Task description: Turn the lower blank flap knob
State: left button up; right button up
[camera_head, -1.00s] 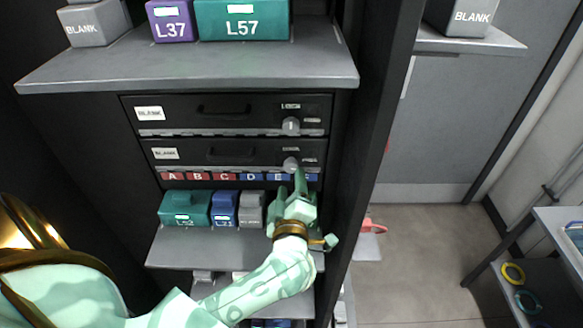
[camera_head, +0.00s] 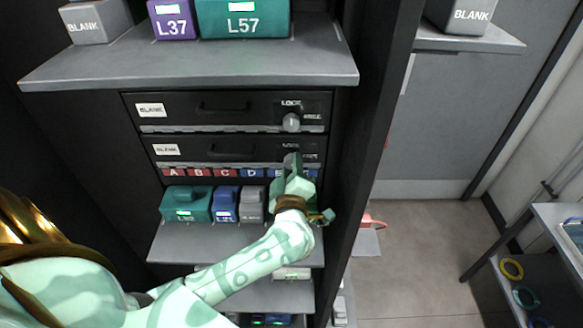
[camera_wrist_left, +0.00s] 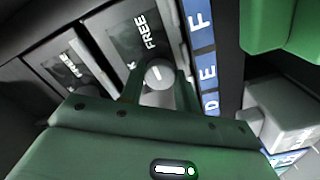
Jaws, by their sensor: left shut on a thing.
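The lower blank flap (camera_head: 225,152) is a black panel with a white BLANK label and a handle. Its light grey round knob (camera_head: 289,158) is at its right end, partly hidden by my left gripper (camera_head: 295,166). In the left wrist view the knob (camera_wrist_left: 160,74) shows a pale line on its face, with the word FREE beside it and part of another label. My left gripper is shut on this knob, with its green fingers (camera_wrist_left: 158,92) on either side. My right gripper is not in view.
The upper blank flap (camera_head: 222,107) with its own knob (camera_head: 291,122) sits just above. A lettered red and blue strip (camera_head: 225,173) runs below, over a shelf (camera_head: 220,246) with teal, blue and grey boxes. A dark cabinet post (camera_head: 372,150) stands close on the right.

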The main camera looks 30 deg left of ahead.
pick_arm(q)
jog(key=shift+n+b, duration=1.8)
jog(key=shift+n, duration=7.1)
jog(key=o, duration=1)
